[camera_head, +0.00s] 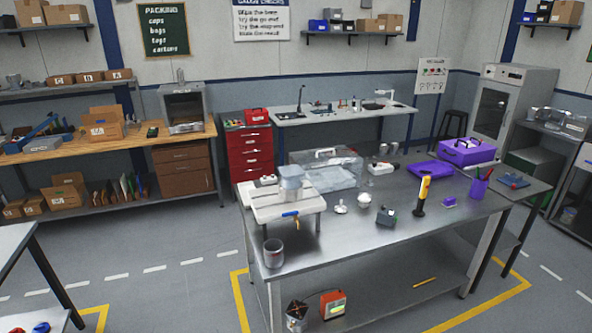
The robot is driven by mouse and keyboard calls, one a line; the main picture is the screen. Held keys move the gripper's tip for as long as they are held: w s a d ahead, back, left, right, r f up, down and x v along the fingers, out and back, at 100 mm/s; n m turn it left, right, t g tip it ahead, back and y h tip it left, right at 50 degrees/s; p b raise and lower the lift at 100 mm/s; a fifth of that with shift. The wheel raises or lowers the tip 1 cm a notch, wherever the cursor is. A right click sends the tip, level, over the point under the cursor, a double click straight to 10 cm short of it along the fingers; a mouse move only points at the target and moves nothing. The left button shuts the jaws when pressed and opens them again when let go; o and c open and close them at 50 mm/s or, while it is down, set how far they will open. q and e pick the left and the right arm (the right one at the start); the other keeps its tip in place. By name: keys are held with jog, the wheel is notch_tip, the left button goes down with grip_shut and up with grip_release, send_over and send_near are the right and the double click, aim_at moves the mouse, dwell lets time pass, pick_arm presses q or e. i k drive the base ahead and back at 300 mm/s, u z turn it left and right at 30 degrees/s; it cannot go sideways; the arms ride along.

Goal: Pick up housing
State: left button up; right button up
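A grey, hollow cylindrical part (273,254), which looks like a machined housing, stands upright near the front left corner of the steel table (350,247). Behind it is a white raised stand (268,207) with a blue-handled valve (291,214) at its front. A pale blue-grey canister (291,184) sits on top of the stand. I cannot tell for certain which part is the task's housing. Neither of my grippers shows in the head view.
The front middle of the tabletop is clear. An orange box (333,304) lies on the lower shelf.

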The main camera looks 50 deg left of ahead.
aim_at(290, 187)
jog(key=u, duration=0.6)
jog(key=i, duration=1.5)
jog(key=u, duration=0.55)
